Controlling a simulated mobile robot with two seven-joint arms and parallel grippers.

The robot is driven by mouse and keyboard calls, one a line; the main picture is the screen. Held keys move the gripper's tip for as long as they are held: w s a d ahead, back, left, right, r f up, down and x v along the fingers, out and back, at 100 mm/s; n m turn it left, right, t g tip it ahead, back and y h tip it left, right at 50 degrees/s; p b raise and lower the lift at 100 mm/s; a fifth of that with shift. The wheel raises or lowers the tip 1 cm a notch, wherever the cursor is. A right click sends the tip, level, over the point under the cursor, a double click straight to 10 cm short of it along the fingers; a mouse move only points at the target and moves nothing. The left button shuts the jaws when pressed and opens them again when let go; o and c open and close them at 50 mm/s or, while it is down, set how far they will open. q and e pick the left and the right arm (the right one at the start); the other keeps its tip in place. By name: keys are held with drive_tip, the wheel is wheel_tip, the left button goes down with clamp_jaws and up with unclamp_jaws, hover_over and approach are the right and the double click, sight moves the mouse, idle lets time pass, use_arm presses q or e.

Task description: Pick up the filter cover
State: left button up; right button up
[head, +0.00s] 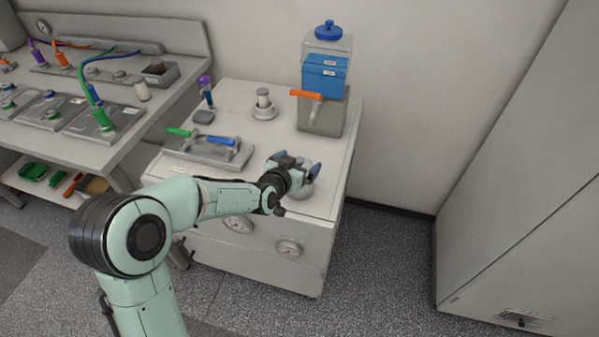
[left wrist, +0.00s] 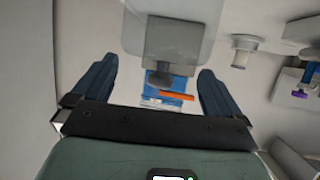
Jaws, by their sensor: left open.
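A grey rounded piece (head: 304,190), which looks like the filter cover, is on the white cabinet top, partly hidden by my left gripper (head: 300,166). The gripper is at or just above this piece; I cannot tell whether they touch. In the left wrist view, my left gripper (left wrist: 157,68) has its two dark blue fingers wide apart, with nothing clearly held between them. A white cylindrical filter (head: 263,97) stands in a round grey base (head: 264,111) farther back; it also shows in the left wrist view (left wrist: 241,58). My right gripper is not in view.
A dispenser with a blue box (head: 326,76) and orange tap (head: 306,95) stands at the cabinet's back right. A grey tray (head: 206,151) with green and blue handles lies left of my gripper. A battery bench (head: 120,150) is at left; the cabinet's right edge is close.

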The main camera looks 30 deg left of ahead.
use_arm(q)
drive_tip(key=shift+w+f, duration=0.2)
drive_tip(key=shift+w, duration=0.3)
drive_tip(key=c, duration=1.3)
